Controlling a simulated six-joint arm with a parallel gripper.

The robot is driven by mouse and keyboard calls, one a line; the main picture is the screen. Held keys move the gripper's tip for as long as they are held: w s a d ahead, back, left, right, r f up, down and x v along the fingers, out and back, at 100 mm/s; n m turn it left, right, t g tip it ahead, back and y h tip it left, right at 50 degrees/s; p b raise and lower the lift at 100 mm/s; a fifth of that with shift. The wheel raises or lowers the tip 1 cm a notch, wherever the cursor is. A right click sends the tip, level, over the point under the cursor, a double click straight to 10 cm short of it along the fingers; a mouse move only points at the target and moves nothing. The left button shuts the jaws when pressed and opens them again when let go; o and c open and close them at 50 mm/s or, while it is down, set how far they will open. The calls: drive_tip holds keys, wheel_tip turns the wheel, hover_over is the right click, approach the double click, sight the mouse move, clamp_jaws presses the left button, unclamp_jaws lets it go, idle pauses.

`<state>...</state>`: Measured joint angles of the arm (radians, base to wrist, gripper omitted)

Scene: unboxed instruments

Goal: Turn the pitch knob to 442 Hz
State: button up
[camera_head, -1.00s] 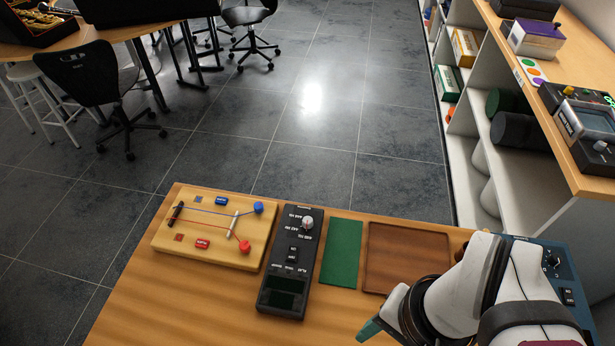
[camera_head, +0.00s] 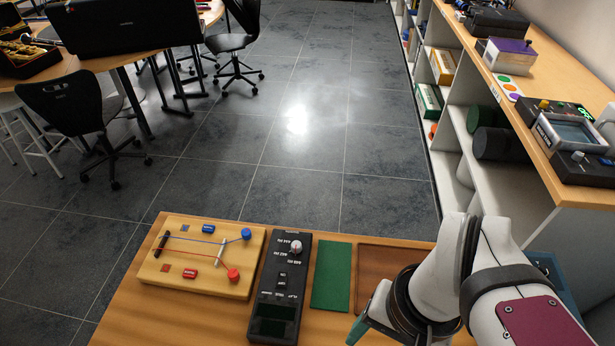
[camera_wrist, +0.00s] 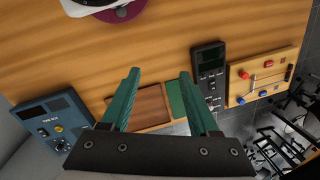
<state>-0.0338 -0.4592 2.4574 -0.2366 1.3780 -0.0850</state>
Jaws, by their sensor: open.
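The black tuner box (camera_head: 266,293) lies on the wooden bench, with a dark display at its near end. Its pale round pitch knob (camera_head: 296,246) sits at the far end, with small Hz labels beside it that are too small to read surely. The knob's pointer setting cannot be told. My gripper (camera_wrist: 159,72) is open and empty, its two green fingers apart over the bench. In the wrist view the tuner (camera_wrist: 209,62) is right of the fingers, not between them. In the head view one green fingertip (camera_head: 358,328) shows right of the tuner, apart from it.
A yellow string board (camera_head: 190,285) lies left of the tuner. A green mat (camera_head: 331,276) and a brown tray (camera_head: 376,266) lie right of it. A blue box with knobs (camera_wrist: 45,118) stands beyond the tray. Bare wood (camera_head: 150,325) shows at the front left.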

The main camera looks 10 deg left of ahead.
drive_tip(key=w+a+r+n, duration=0.1)
drive_tip(key=w+a+n, duration=0.1)
drive_tip(key=w+n, duration=0.35)
drive_tip(key=w+a+r+n, duration=0.1)
drive_tip(key=w+a+n, duration=0.15)
drive_tip(key=w, duration=0.55)
drive_tip(key=n+h, duration=0.2)
drive_tip(key=n, duration=0.7)
hover_over(296, 244)
wheel_tip(296, 244, down, 7)
drive_tip(key=shift+t, duration=0.3)
wheel_tip(296, 244, down, 13)
drive_tip(key=shift+s+f, duration=0.1)
drive_tip(key=shift+f, duration=0.45)
clamp_jaws()
